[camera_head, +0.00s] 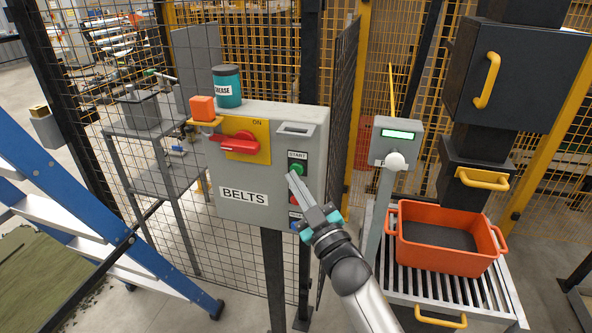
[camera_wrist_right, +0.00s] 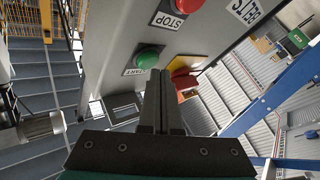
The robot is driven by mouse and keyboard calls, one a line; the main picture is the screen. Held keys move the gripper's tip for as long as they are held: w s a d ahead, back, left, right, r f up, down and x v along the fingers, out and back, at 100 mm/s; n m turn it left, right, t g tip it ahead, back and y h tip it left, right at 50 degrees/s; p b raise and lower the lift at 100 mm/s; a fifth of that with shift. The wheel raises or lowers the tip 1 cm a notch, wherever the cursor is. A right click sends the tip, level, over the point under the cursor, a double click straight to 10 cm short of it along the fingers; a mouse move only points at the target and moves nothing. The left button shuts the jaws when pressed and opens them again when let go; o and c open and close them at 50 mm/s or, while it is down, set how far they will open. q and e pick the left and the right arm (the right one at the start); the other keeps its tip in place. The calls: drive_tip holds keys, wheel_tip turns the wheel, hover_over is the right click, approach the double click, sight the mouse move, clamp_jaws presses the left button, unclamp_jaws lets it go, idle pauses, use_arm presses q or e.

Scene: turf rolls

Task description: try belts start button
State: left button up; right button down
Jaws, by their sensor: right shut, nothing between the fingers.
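The grey BELTS control box (camera_head: 235,184) stands on a post in the middle of the head view. Its green start button (camera_head: 298,168), under a START label, is at the box's right side. It also shows as a green dome in the right wrist view (camera_wrist_right: 149,57). My right gripper (camera_head: 292,175) is shut and empty, its fingertips close to the start button's lower edge. In the right wrist view the fingertips (camera_wrist_right: 160,75) lie just beside the button. I cannot tell whether they touch it. My left gripper is not in view.
A red rotary switch (camera_head: 238,143) sits on a yellow plate on the box. A red stop button (camera_wrist_right: 182,5) is beside the start button. A teal grease tin (camera_head: 227,87) stands on top. An orange crate (camera_head: 440,255) rests on rollers at right; a blue ladder (camera_head: 100,210) stands left.

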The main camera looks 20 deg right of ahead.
drive_tip(key=shift+w+d, duration=0.3)
drive_tip(key=shift+w, duration=0.15)
idle(0.7)
drive_tip(key=shift+s+a, duration=0.1)
drive_tip(key=shift+s, duration=0.05)
drive_tip(key=shift+s+a, duration=0.35)
drive_tip(key=shift+s, duration=0.2)
idle(0.3)
drive_tip(key=s+a+p, duration=0.1)
drive_tip(key=s, duration=0.1)
drive_tip(key=s+a+p, duration=0.1)
drive_tip(key=s+a, duration=0.1)
drive_tip(key=shift+s, duration=0.1)
drive_tip(key=shift+d, duration=0.1)
idle(0.7)
